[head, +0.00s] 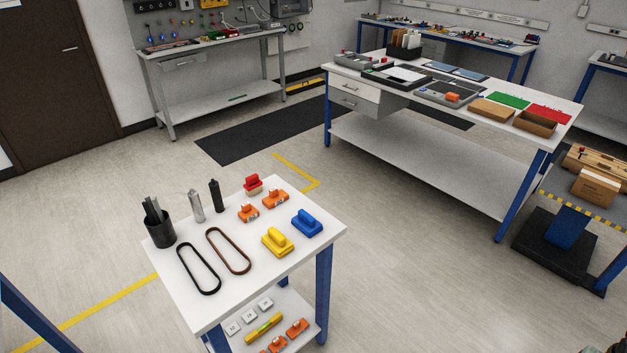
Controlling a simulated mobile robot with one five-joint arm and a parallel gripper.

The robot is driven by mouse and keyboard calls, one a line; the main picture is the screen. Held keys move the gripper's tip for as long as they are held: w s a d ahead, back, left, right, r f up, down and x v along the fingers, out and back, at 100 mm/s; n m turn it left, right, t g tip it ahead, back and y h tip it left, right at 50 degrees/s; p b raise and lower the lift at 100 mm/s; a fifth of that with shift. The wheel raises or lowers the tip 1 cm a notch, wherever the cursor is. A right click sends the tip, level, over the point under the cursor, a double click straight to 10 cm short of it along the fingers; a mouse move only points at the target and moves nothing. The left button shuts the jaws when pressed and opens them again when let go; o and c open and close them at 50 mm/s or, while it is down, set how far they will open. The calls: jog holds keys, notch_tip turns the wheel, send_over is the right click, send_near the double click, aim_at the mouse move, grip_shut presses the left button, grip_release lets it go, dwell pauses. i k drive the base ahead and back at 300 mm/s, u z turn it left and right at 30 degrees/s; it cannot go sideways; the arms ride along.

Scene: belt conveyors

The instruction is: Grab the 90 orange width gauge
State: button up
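Two orange gauges stand on the white top of the small table in the head view: a left one (249,213) and a right one (276,199), each with a small pale label. Two more are on the shelf below, one orange gauge (298,327) at the right and another (272,345) cut by the lower picture edge. The labels are too small to read, so I cannot tell which is the 90. My gripper is not in view.
The small table (318,238) also bears a red block (252,184), yellow block (277,242), blue block (307,222), two belt loops, two upright cylinders and a black cup (158,230). A large workbench (440,150) stands behind. Floor between them is clear.

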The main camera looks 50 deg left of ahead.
aim_at(276, 197)
jog(key=i, duration=2)
jog(key=u, duration=4.7)
jog(key=i, duration=0.45)
jog(key=u, duration=0.15)
